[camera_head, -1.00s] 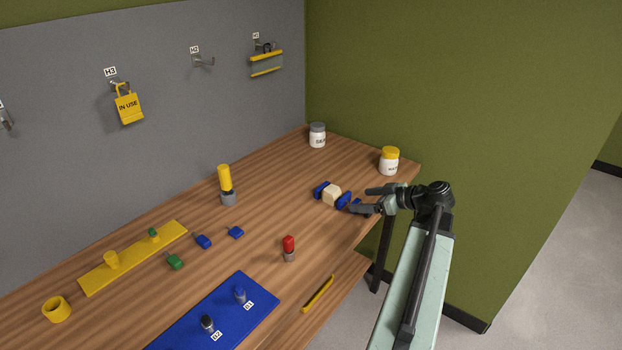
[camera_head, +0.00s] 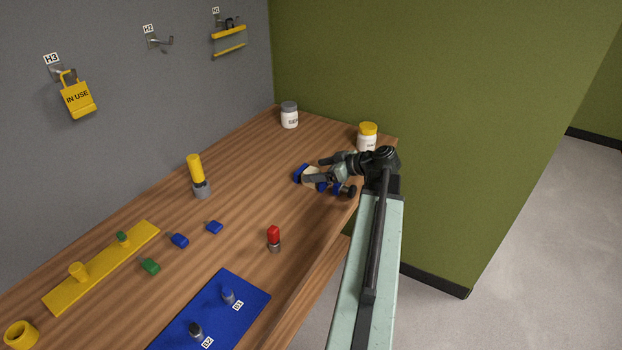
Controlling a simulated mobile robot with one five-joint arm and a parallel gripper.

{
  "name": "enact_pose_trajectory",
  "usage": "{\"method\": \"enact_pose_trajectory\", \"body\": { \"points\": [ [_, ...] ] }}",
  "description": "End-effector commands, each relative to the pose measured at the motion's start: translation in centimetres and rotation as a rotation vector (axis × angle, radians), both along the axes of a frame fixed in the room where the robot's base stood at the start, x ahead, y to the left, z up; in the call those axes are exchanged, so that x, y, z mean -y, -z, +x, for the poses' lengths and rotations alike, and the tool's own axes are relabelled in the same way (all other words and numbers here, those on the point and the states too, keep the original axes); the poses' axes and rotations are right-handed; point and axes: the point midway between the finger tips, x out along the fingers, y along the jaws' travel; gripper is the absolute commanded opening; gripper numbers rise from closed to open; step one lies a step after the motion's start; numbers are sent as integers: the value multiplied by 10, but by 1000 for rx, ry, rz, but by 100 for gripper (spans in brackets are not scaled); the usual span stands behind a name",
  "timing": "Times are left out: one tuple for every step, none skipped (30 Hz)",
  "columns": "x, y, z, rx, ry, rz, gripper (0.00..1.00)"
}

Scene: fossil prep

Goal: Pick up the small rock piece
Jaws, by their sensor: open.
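A pale cream block (camera_head: 309,170), the only rock-like thing I can make out, sits on the wooden table near its far right end. It lies between blue end pieces (camera_head: 299,174) and is now partly hidden by my gripper. My gripper (camera_head: 314,170) is open, with one dark finger on the far side and one on the near side, over or beside the block. I cannot tell whether the fingers touch it.
A yellow-lidded jar (camera_head: 367,136) stands close behind my gripper, and a grey-lidded jar (camera_head: 289,115) farther back. A red-topped piece (camera_head: 274,238), blue mat (camera_head: 250,294), yellow-handled tool (camera_head: 196,176) and yellow strip (camera_head: 100,266) lie nearer. The table between has bare wood.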

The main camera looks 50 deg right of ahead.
Motion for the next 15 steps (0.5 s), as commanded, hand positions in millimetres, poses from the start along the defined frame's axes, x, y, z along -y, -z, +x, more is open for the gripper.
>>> {"method": "enact_pose_trajectory", "body": {
  "points": [
    [-2, 8, 10, 0, -4, 0, 80],
    [-4, 12, 15, 0, -4, 0, 80],
    [-5, 15, 21, 0, -4, 0, 80],
    [-5, 16, 24, 0, -4, 0, 80],
    [-6, 16, 26, 0, -3, -1, 80],
    [-7, 16, 27, 0, -3, -1, 80],
    [-7, 15, 27, 0, -3, -1, 80],
    [-7, 14, 27, 0, -2, 0, 80],
    [-7, 14, 27, 0, -2, 0, 80],
    [-7, 14, 27, 0, -3, -1, 80],
    [-7, 14, 27, 0, -3, -1, 80],
    [-7, 14, 27, 0, -3, -1, 69],
    [-7, 14, 27, 0, -3, -1, 61],
    [-7, 14, 27, 0, -3, -1, 52],
    [-7, 14, 27, 0, -3, -1, 41]
  ]
}}
